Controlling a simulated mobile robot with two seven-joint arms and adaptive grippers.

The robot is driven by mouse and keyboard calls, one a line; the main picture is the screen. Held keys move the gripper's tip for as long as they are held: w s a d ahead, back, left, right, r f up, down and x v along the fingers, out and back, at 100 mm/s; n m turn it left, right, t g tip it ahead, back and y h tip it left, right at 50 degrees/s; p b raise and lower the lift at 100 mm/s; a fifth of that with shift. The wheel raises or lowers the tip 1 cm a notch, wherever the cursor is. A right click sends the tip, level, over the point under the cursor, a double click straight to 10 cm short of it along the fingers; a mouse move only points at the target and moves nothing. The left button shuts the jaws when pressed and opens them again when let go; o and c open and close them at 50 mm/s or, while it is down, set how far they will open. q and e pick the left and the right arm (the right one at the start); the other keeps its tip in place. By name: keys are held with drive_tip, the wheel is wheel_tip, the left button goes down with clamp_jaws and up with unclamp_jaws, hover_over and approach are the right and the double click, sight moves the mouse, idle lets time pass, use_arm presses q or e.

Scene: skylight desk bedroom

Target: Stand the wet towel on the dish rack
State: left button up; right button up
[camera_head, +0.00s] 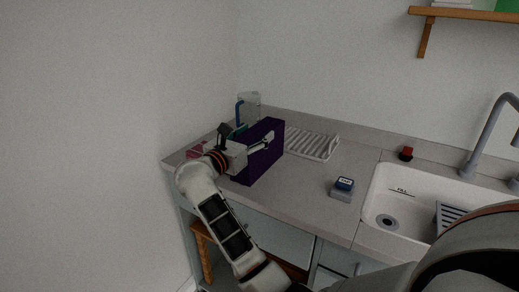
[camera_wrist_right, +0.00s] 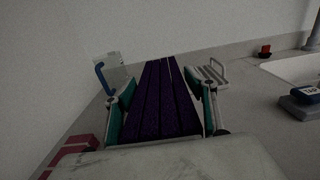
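The wet towel (camera_head: 262,160) is a dark purple folded slab, upright on its edge at the left part of the counter. In the right wrist view the towel (camera_wrist_right: 160,98) fills the space between the two teal finger pads. My right gripper (camera_head: 262,146) is shut on it, one finger on each side. I cannot tell whether the towel's lower edge touches the counter. The white slatted dish rack (camera_head: 318,146) lies just behind and right of the towel, which hides its left part. The rack (camera_wrist_right: 214,72) shows partly behind the right finger. My left gripper is not in view.
A clear jug with a blue handle (camera_head: 249,103) stands behind the towel. A red item (camera_head: 196,150) lies at the left. A blue-topped block (camera_head: 343,186) sits near the sink (camera_head: 378,205), and a small red-topped object (camera_head: 406,153) stands behind it.

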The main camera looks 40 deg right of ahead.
drive_tip(key=c, duration=1)
